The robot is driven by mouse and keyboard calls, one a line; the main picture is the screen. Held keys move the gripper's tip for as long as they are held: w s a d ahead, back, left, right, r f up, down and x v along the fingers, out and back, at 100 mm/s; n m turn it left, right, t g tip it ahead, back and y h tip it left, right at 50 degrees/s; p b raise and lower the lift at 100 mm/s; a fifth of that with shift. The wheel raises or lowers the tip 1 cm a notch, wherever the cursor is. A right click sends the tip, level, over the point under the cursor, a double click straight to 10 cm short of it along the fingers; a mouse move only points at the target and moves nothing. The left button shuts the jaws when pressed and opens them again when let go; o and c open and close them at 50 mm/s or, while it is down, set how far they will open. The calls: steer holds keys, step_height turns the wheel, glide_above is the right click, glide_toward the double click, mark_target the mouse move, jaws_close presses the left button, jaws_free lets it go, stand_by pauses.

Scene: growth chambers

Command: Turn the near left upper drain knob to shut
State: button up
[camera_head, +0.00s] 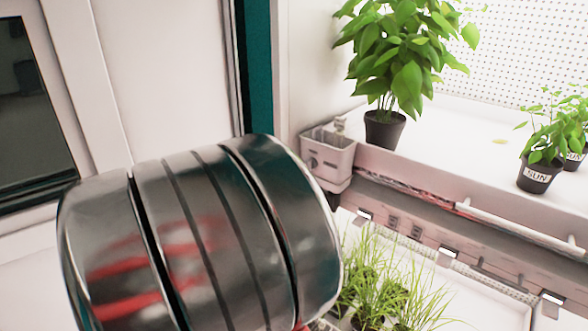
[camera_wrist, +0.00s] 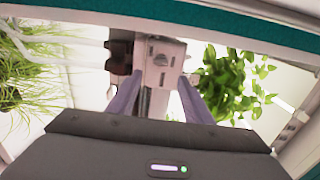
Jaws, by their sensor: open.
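A small pale drain box (camera_head: 338,152) stands at the near left corner of the upper shelf in the head view. A small dark round part, which looks like the drain knob (camera_head: 313,162), shows on its face. In the wrist view the drain box (camera_wrist: 174,52) lies just beyond my gripper (camera_wrist: 160,82), whose two fingers are apart and empty, one at each side of its lower end. The small detail on the box face may be the knob, but its setting cannot be told. My gripper is not visible in the head view.
A large potted plant (camera_head: 384,128) stands on the upper shelf right beside the box. A smaller pot labelled SUN (camera_head: 536,175) stands farther right. Grass plants (camera_head: 385,285) grow on the lower level. A teal upright (camera_head: 257,75) stands left of the box. A pale rail (camera_head: 520,225) runs along the shelf front.

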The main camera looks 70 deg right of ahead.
steer(key=x, duration=1.2)
steer(key=shift+c, duration=0.7)
steer(key=shift+f, duration=0.1)
steer(key=c, duration=0.9)
